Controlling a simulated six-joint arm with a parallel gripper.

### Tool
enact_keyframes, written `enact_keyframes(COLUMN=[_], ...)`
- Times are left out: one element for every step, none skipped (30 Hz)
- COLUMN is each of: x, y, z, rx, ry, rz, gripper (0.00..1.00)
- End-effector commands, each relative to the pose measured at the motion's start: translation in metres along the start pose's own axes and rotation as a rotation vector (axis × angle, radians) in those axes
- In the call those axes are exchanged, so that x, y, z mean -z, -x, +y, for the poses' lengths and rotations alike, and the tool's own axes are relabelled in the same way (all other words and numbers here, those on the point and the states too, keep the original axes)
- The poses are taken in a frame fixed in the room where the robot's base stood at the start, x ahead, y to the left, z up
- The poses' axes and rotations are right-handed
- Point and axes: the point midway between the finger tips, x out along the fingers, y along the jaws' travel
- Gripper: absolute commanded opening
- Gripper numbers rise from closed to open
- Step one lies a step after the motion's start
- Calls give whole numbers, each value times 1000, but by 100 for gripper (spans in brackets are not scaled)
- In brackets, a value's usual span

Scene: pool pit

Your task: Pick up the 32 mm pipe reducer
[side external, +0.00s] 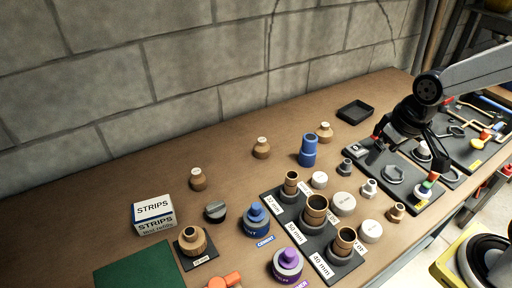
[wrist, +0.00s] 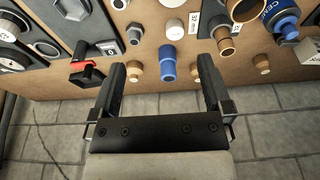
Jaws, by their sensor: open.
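A blue stepped cylinder (side external: 308,150), reducer-shaped with a narrower top, stands upright on the bench. It also shows in the wrist view (wrist: 167,62), between the fingers in the picture. No size mark is readable on it. A brown pipe piece (side external: 291,184) stands in a black holder (side external: 283,199) at the 32 mm label; it also shows in the wrist view (wrist: 224,40). My gripper (side external: 410,146) is open and empty above the right part of the bench, apart from both; its fingers also show in the wrist view (wrist: 170,65).
Larger brown pipe pieces (side external: 315,210) stand at the 50 mm and 40 mm labels. Small tan (side external: 262,148) and white fittings (side external: 343,203) stand around them. A block wall (side external: 200,70) backs the bench.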

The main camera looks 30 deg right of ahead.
Motion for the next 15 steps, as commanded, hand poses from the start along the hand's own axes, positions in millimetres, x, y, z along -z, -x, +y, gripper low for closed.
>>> enact_keyframes(x=[3, 4, 7, 9, 10, 13, 16, 18, 21, 24, 26, 30, 33, 36, 41], y=[1, 1, 0, 0, 0, 0, 0, -1, -1, -1, -2, -2, -2, -3, -3], z=[-1, -2, -3, -4, -5, -7, -8, -9, -11, -13, -14, -16, -18, -20, -22], rx=[4, 9, 14, 18, 22, 29, 34, 39, 45, 52, 57, 66, 73, 80, 90], ry=[-11, -23, -38, -48, -60, -78, -91, -103, -121, -138, -153, -175, -193, -212, -237], rz=[-1, -6, -9, -12, -15, -19, -21, -24, -29, -33, -37, -44, -48, -53, -60], gripper=[100, 100, 100, 100, 100, 100, 100, 100, 100, 100, 100, 100, 100, 100, 100])
